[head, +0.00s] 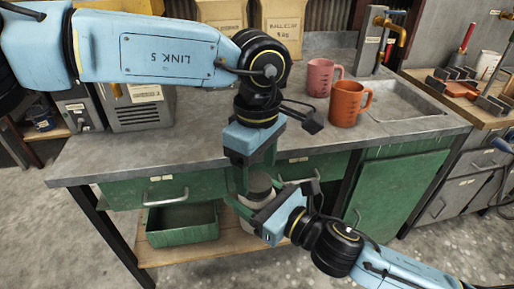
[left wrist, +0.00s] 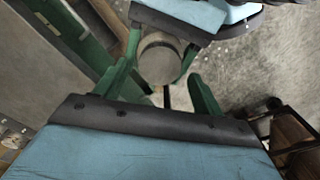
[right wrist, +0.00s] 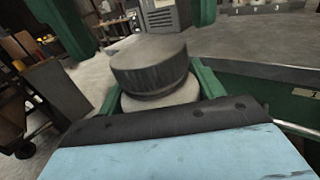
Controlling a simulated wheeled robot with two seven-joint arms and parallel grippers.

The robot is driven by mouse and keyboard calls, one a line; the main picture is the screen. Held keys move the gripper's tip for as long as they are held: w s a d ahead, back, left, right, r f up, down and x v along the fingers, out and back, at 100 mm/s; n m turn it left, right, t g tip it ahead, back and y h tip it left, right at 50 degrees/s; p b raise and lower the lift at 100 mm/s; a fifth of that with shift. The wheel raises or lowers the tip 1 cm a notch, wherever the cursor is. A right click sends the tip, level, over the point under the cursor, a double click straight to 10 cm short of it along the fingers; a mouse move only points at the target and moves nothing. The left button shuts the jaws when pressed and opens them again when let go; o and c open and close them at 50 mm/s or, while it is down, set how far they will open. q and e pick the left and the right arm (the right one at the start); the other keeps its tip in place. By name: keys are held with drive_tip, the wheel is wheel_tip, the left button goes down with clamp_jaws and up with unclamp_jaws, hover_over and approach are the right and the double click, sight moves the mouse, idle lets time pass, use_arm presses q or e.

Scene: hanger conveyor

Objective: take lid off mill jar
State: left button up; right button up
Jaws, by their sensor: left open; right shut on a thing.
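The mill jar (head: 247,209) is pale with a dark grey round lid (head: 259,186); it is held in front of the bench edge, upright or nearly so. The lid sits on the jar body in the right wrist view (right wrist: 150,68). My right gripper (head: 254,203) is shut around the jar body below the lid. My left gripper (head: 257,178) hangs above, pointing down, with its green fingers apart over the lid. In the left wrist view the lid top (left wrist: 161,61) lies between and beyond the open fingers. Contact with the lid cannot be told.
The grey bench top (head: 190,158) is behind the jar, with green drawers below. A pink jug (head: 320,78) and an orange jug (head: 347,104) stand near the sink (head: 395,101). A green bin (head: 182,223) is on the lower wooden shelf (head: 228,239).

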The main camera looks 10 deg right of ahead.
use_arm(q)
drive_tip(key=shift+f, duration=1.15)
drive_tip(key=c, duration=1)
drive_tip(key=n, duration=0.8)
drive_tip(key=shift+n, duration=0.3)
drive_tip(key=n, duration=0.3)
drive_tip(key=shift+r+n, duration=0.1)
drive_tip(key=shift+n, duration=0.2)
drive_tip(key=n, duration=0.4)
